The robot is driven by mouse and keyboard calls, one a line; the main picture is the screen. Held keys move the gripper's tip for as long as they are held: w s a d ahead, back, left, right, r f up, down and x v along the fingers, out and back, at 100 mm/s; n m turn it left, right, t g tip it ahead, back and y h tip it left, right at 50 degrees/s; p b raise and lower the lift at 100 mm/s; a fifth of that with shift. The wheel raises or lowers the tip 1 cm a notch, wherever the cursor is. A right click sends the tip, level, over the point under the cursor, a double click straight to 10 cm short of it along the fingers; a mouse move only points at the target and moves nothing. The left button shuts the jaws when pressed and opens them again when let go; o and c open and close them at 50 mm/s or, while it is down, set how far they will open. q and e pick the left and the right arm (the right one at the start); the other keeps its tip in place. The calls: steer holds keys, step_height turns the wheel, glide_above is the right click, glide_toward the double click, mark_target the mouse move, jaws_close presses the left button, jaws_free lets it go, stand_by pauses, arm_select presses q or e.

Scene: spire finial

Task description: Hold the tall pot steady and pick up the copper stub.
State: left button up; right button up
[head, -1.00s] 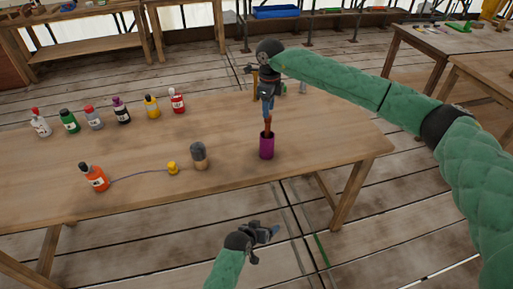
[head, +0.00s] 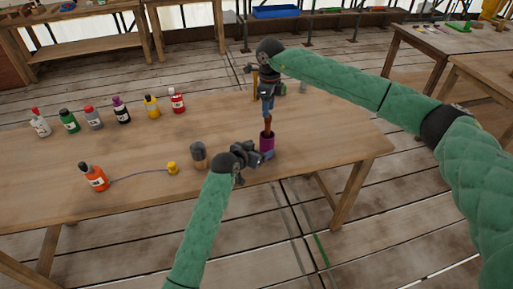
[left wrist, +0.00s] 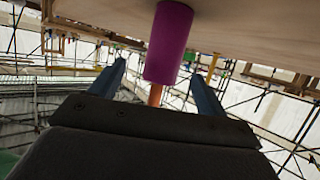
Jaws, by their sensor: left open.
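The tall pot (head: 267,142) is a purple cylinder standing upright near the front edge of the wooden table. The copper stub (head: 267,125) sticks up from its mouth. In the left wrist view the pot (left wrist: 170,42) appears inverted, with part of the stub (left wrist: 155,95) showing beyond its rim. My right gripper (head: 268,106) points down at the stub's top from above. Whether its fingers are shut on the stub is too small to tell.
A grey-and-tan cylinder (head: 198,155) stands just left of my left gripper. A yellow piece (head: 172,168) is joined by a thin cord to an orange bottle (head: 95,177). Several bottles stand in a row at the back left. Small items sit behind my right gripper.

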mark_target(263, 144)
arm_select(q)
steer(key=shift+w+a+r, duration=0.1)
steer(key=shift+w+a, duration=0.1)
steer(key=shift+w, duration=0.05)
steer(key=shift+w+d, duration=0.1)
steer(key=shift+w, duration=0.1)
steer(key=shift+x, duration=3.6)
steer(key=c, duration=1.1)
